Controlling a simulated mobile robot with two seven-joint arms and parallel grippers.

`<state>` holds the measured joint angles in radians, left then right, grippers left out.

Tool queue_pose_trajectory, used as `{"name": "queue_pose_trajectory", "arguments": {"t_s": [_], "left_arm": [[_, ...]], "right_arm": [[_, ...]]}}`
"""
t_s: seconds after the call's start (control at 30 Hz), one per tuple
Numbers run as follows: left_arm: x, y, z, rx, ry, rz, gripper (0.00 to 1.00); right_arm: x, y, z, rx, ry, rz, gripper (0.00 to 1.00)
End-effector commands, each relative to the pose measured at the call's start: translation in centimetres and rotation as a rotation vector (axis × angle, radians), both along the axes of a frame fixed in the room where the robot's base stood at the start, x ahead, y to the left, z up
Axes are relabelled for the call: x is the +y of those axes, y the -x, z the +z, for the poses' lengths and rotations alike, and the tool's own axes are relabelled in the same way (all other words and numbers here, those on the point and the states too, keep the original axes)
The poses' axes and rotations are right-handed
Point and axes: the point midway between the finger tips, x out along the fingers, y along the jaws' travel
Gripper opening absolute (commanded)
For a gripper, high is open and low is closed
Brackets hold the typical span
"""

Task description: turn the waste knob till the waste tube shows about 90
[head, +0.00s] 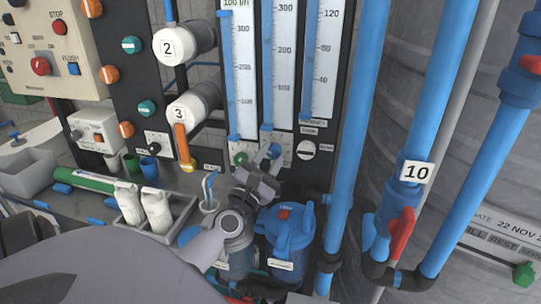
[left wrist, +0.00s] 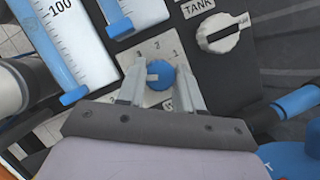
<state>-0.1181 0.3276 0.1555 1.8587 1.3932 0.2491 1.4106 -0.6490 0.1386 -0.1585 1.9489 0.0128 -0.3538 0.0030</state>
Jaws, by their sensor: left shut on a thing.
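The waste knob is a blue round knob (left wrist: 160,75) on a pale plate marked 1, 2 and 3, with a letter W partly showing below it. My left gripper (left wrist: 159,80) has one finger on each side of the knob and is shut on it. In the head view my left gripper (head: 268,163) reaches up to the panel and partly hides the knob. The middle scaled tube (head: 284,60), above the blue knob, appears to be the waste tube. Its level cannot be read clearly. My right gripper is not in view.
A green knob (head: 239,157) and a white knob (head: 306,150) flank the blue one. A blue-lidded filter housing (head: 286,235) stands below my gripper. A blue pipe (head: 357,110) runs upright on the right. White bottles (head: 157,208) stand in a tray to the left.

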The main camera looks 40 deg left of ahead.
Motion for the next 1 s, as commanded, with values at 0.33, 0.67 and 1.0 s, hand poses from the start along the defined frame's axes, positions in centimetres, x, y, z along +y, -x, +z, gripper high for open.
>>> {"name": "queue_pose_trajectory", "arguments": {"t_s": [0.33,0.67,1.0], "left_arm": [[0.1,0.0,0.0,0.000,-0.001,0.001,0.58],[0.0,0.1,-0.1,-0.001,0.000,0.001,0.61],[-1.0,3.6,-1.6,0.001,0.002,0.001,0.61]], "right_arm": [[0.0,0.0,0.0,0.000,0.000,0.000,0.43],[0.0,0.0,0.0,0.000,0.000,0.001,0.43],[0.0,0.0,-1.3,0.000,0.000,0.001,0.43]]}}
